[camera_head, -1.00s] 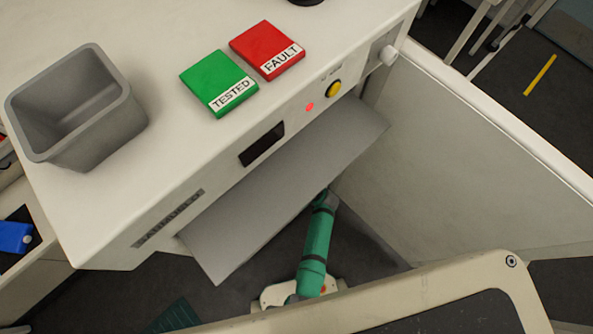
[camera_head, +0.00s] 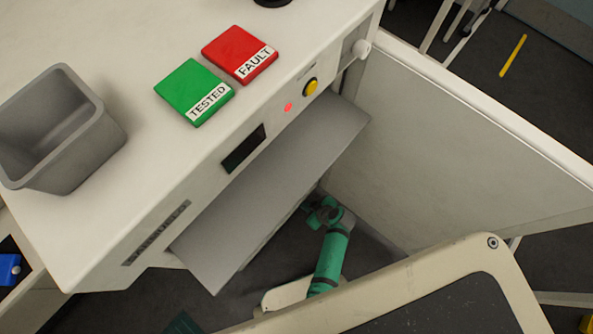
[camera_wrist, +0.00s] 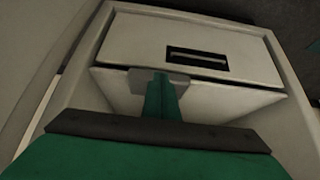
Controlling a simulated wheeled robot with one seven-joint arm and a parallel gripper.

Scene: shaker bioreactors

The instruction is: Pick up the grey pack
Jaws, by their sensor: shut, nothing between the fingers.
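I cannot clearly make out a grey pack in either view. In the wrist view my gripper (camera_wrist: 161,82) has its green fingers together, with nothing seen held. The fingertips point at a small grey tab (camera_wrist: 178,79) on a pale, box-like housing (camera_wrist: 210,95) with a dark slot (camera_wrist: 197,56). I cannot tell whether they touch it. In the head view my green arm reaches under the open grey flap of the white machine.
The machine's grey flap (camera_head: 275,190) hangs open over my arm. On top are a grey bin (camera_head: 105,135), a green TESTED block (camera_head: 190,88) and a red FAULT block (camera_head: 240,52). A pale panel (camera_head: 440,140) stands to the right.

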